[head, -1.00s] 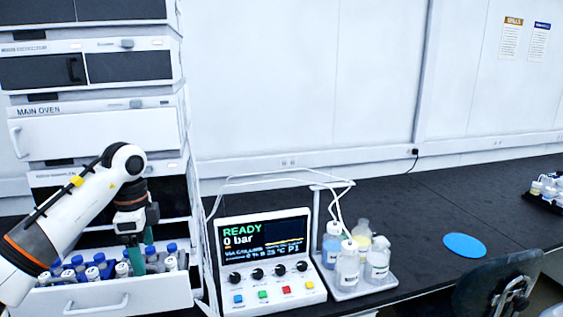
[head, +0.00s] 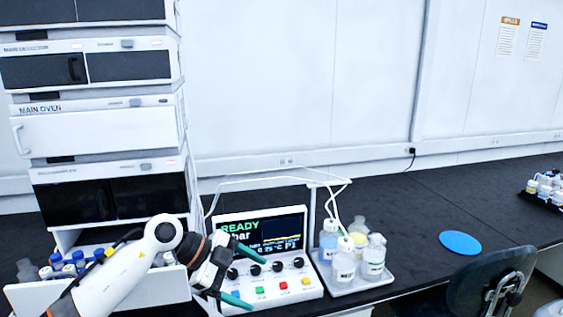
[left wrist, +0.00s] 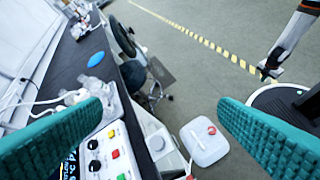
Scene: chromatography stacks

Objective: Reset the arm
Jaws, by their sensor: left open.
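My left arm reaches in from the lower left of the head view. Its gripper (head: 243,276) is open and empty, with teal fingers spread in front of the control console (head: 290,283). The fingers cover part of the console's screen and left buttons. In the left wrist view the two teal fingers (left wrist: 160,108) stand wide apart with nothing between them. My right gripper (left wrist: 268,72) shows small at the upper right of the left wrist view, above the floor; its jaws are too small to read.
An open drawer (head: 28,298) of capped vials lies behind my arm, under the stacked oven modules (head: 95,130). A tray (head: 372,283) of bottles with tubing stands right of the console. A blue disc (head: 460,243) lies on the dark bench; a chair (head: 490,275) stands before it.

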